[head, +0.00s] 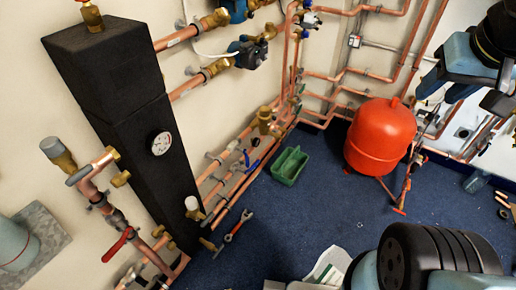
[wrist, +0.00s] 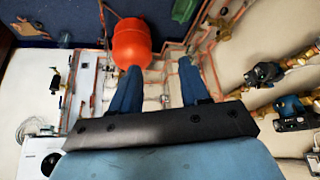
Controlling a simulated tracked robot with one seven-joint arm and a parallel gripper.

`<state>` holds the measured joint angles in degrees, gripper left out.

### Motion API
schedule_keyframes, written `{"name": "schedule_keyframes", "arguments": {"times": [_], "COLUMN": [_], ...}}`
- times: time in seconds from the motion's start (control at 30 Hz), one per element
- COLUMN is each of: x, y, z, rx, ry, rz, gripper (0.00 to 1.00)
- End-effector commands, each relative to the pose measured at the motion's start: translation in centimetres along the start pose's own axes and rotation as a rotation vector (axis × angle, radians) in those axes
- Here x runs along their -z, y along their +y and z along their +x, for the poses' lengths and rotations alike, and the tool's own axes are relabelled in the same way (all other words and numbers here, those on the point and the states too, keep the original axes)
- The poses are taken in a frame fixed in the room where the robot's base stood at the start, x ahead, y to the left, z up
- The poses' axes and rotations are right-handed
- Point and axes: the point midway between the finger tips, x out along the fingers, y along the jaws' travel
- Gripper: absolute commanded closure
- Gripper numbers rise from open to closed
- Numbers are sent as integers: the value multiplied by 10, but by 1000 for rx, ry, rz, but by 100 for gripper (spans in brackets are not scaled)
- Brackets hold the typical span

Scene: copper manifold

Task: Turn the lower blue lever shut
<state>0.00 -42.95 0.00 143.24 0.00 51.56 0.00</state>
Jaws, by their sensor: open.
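Two small blue levers sit on the copper pipes low on the wall in the head view, close together. The upper blue lever (head: 246,157) is just above and left of the lower blue lever (head: 255,166). The lower one's exact angle to its pipe is too small to tell. My gripper (wrist: 160,72) shows in the wrist view with its two blue fingers spread wide and nothing between them. It is apart from the levers. In the wrist view I cannot make out the lower blue lever clearly.
A red tank (head: 380,136) stands on the blue floor (head: 290,225), also in the wrist view (wrist: 132,42). A green bin (head: 289,166) lies near the levers. A wrench (head: 238,226) lies by the pipes. A black column (head: 125,120) and a red lever (head: 117,244) are left.

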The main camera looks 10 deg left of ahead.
Motion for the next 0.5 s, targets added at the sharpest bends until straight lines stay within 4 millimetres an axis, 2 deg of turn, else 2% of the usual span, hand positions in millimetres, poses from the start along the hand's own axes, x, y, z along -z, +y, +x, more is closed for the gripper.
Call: {"name": "schedule_keyframes", "arguments": {"times": [0.5], "x": [4], "y": [-1], "z": [1], "rx": [2], "ry": [-7], "rz": [-4], "gripper": [55]}}
